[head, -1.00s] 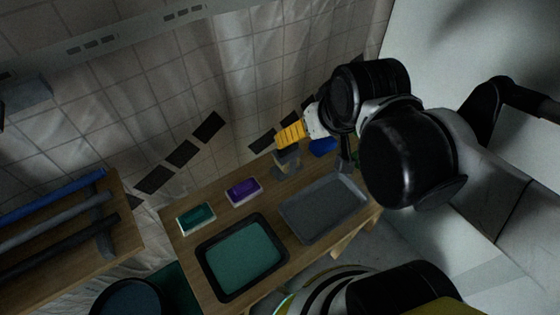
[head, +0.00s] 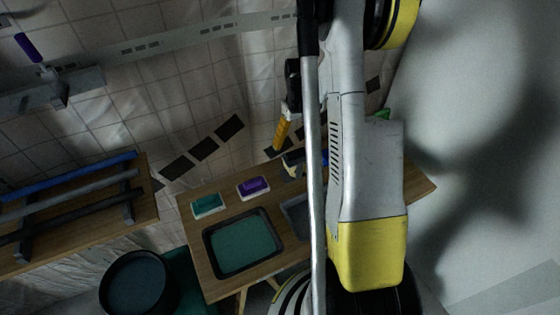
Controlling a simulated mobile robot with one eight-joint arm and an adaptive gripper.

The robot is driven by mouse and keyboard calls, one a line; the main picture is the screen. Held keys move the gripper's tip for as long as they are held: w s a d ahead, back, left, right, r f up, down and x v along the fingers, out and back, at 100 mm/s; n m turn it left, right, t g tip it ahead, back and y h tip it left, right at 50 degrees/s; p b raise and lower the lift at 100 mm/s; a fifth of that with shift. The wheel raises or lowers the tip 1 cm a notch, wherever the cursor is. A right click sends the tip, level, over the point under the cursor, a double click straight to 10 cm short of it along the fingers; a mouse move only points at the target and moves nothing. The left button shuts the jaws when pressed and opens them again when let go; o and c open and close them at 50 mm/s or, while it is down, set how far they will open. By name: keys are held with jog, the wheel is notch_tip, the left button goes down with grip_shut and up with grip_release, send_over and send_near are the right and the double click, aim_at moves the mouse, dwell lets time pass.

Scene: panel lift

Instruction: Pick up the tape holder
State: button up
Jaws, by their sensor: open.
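The likely tape holder (head: 292,164) is a small dark grey item with a pale part, standing at the back of the wooden table. My arm covers its right side in the head view. My gripper (head: 281,139), with yellow fingers pointing down, hangs just above and slightly left of it. The gripper is open and appears apart from it, with nothing seen between the fingers.
On the wooden table (head: 193,238) are a teal sponge block (head: 208,204), a purple one (head: 253,186), a black tray (head: 209,259) with a teal bottom and a half-hidden grey tray (head: 293,216). A shelf (head: 60,235) with bars stands left, a dark bucket (head: 137,285) below.

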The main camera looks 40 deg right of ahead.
aim_at(295, 160)
jog(key=f+b, duration=0.2)
jog(key=f, duration=0.3)
jog(key=f+b, duration=0.2)
jog(key=f, duration=0.3)
jog(key=shift+s+d+f, duration=0.1)
jog(key=shift+d+f, duration=0.1)
jog(key=shift+f, duration=0.2)
jog(key=c, duration=1.6)
jog(key=shift+r, duration=0.1)
jog(key=shift+c, duration=0.2)
